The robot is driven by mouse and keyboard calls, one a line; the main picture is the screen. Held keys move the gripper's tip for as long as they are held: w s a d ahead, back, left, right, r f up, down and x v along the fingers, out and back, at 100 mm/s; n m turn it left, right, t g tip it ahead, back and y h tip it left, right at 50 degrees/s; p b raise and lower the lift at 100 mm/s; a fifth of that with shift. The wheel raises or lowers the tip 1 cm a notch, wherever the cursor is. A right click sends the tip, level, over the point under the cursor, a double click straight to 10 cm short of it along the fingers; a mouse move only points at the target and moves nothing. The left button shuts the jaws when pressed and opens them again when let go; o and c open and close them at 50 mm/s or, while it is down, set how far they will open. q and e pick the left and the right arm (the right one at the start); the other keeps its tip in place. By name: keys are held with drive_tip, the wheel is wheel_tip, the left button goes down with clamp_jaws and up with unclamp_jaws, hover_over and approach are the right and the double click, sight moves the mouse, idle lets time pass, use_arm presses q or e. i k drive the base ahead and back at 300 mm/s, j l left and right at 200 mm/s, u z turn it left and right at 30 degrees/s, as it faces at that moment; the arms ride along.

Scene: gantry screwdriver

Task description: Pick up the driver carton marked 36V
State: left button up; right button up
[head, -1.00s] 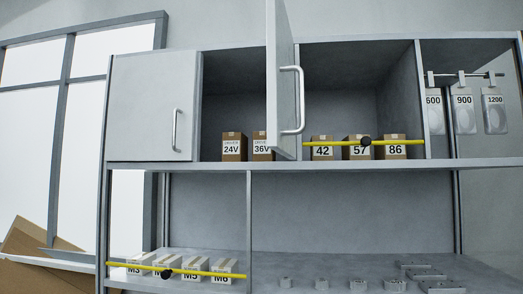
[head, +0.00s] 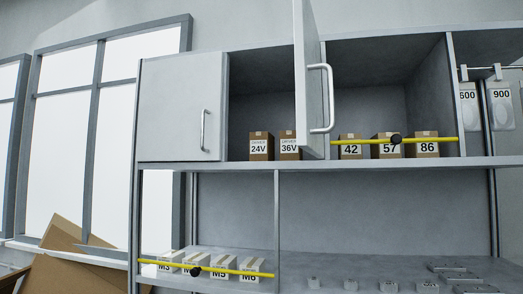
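The driver carton marked 36V (head: 289,147) is a small brown box with a white label. It stands upright on the upper shelf, inside the open cabinet compartment. A similar carton marked 24V (head: 261,147) stands just to its left. The open cabinet door (head: 308,80) with its silver handle stands out to the right of the 36V carton and appears to cover its right edge. Neither of my grippers is in view.
A yellow bar (head: 360,142) with a black knob crosses in front of cartons 42, 57 and 86. Another yellow bar (head: 225,267) crosses the M-marked boxes below. The left cabinet door (head: 180,108) is shut. Cardboard (head: 75,260) leans at the lower left.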

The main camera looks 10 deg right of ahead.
sight(289, 151)
drive_tip(key=i+l+z, duration=0.15)
drive_tip(key=i+l, duration=0.15)
drive_tip(key=i, duration=0.15)
drive_tip(key=i+l+z, duration=0.2)
drive_tip(key=i, duration=0.3)
drive_tip(key=l, duration=0.05)
